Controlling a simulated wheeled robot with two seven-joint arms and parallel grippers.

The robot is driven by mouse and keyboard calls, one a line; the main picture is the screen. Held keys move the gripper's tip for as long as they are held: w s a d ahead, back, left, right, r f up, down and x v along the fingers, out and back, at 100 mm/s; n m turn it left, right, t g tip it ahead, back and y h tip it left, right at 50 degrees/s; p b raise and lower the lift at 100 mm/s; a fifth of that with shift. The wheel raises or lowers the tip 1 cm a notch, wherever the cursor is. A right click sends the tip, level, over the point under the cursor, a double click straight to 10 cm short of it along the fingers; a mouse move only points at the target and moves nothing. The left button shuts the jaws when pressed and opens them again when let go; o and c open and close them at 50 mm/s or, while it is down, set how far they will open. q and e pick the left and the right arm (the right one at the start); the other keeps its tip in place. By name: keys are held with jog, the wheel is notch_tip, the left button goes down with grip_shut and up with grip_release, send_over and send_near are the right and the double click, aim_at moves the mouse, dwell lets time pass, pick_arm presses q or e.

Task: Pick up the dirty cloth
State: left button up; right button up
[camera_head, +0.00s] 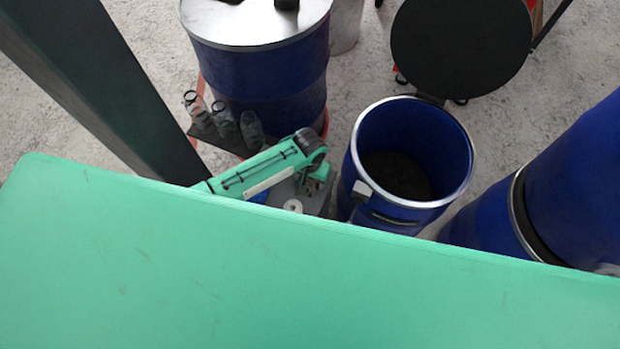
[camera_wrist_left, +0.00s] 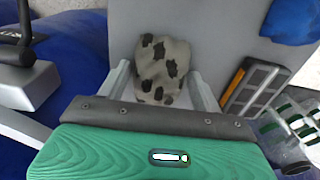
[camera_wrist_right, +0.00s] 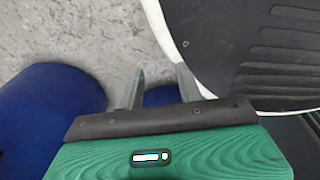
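The dirty cloth (camera_wrist_left: 162,68) is a crumpled grey-white bundle with dark blotches. It lies on a grey surface (camera_wrist_left: 210,50) in the left wrist view. My left gripper (camera_wrist_left: 163,85) is open, with one finger on each side of the cloth; I cannot tell whether they touch it. In the head view a small pale thing on the grey surface below the left gripper (camera_head: 318,174) appears to be the cloth (camera_head: 292,205), partly visible. My right gripper (camera_wrist_right: 158,82) is open and empty in its wrist view; it is hidden in the head view.
An open blue barrel (camera_head: 345,190) stands right of the left gripper. A closed blue barrel (camera_head: 255,70) stands behind it. Several bottles (camera_head: 225,122) and an orange-and-black item (camera_wrist_left: 250,88) are near the cloth. A green panel (camera_head: 300,280) blocks the lower head view.

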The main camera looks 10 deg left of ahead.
pick_arm(q)
jog(key=c, duration=0.5)
